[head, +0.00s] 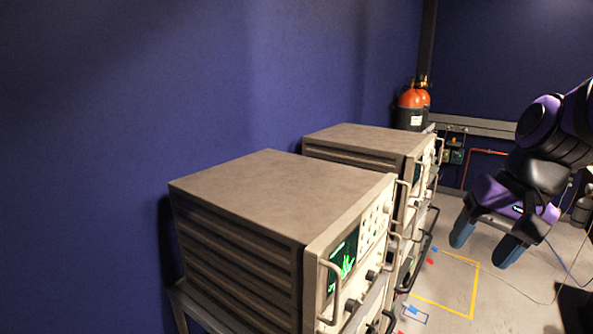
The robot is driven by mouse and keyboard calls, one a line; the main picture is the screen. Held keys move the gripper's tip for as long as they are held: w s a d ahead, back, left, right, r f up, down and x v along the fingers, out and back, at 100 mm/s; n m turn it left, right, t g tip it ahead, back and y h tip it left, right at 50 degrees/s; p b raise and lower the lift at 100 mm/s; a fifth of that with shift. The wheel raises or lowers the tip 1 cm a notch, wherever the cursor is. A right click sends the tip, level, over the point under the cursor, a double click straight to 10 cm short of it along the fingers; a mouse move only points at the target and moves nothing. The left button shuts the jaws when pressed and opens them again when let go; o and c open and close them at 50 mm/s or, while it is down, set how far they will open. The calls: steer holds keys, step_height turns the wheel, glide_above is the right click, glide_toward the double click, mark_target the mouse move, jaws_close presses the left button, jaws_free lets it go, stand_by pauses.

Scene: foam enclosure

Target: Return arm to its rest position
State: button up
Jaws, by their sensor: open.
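My gripper (485,248) shows at the right of the head view, at the end of my purple and black arm. Its two blue fingers point down and stand apart, with nothing between them. It hangs in the open to the right of the rack instruments, above the grey floor. The arm enters from the right edge and bends down to the gripper. No other object of the task shows.
Two beige instruments, a near one (270,200) with a green screen and a far one (375,142), stand along the blue wall with protruding handles. An orange-topped cylinder (413,105) stands behind them. Yellow tape (472,290) marks the floor. A cable lies at right.

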steer(key=s+d+r+n+t+h, duration=0.3)
steer(key=s+r+n+t, duration=0.1)
steer(key=s, duration=0.3)
steer(key=shift+s+d+r, duration=0.25)
steer(key=shift+r, duration=0.5)
